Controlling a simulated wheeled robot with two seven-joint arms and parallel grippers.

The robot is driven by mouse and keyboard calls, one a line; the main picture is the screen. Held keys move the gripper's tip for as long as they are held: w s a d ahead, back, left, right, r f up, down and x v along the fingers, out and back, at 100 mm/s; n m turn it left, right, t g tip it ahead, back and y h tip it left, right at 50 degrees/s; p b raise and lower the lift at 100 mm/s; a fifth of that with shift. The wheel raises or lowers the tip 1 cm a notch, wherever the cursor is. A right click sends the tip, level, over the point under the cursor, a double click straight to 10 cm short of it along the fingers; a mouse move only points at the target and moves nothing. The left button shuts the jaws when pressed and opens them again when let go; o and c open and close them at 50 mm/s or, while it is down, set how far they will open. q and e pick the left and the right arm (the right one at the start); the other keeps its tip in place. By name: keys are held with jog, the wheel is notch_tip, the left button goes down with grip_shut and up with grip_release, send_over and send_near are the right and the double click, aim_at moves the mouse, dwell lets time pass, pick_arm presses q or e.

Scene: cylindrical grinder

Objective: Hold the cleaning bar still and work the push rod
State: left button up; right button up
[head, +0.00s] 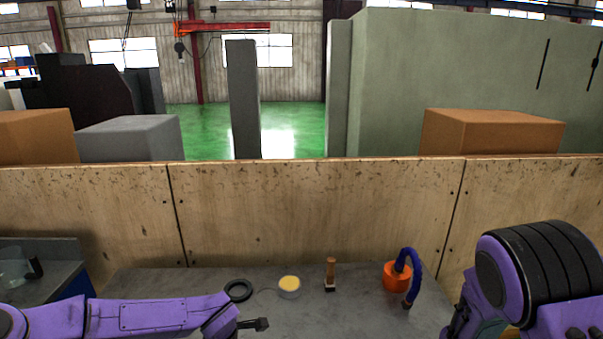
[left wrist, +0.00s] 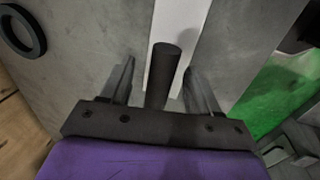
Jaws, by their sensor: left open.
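My left gripper (head: 262,324) reaches in low over the grey bench in the head view. In the left wrist view its two dark fingers (left wrist: 159,85) stand apart. A dark round bar (left wrist: 163,68) lies between them, with visible space on both sides. I cannot tell whether it is the cleaning bar, the push rod or a part of the gripper. No other cleaning bar or push rod can be made out. My right arm shows at the right of the head view, but its gripper is out of view.
On the grey bench (head: 190,282) are a black ring (head: 238,290), a round tin with a yellow top (head: 289,284), a wooden-handled brush (head: 331,272) and an orange pot (head: 396,278) with a blue hose (head: 416,272). A wooden wall (head: 310,212) stands behind.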

pick_arm(q)
notch_tip(320, 180, up, 11)
jog(key=s, duration=0.2)
jog(key=shift+r, duration=0.2)
jog(key=shift+s, duration=0.1)
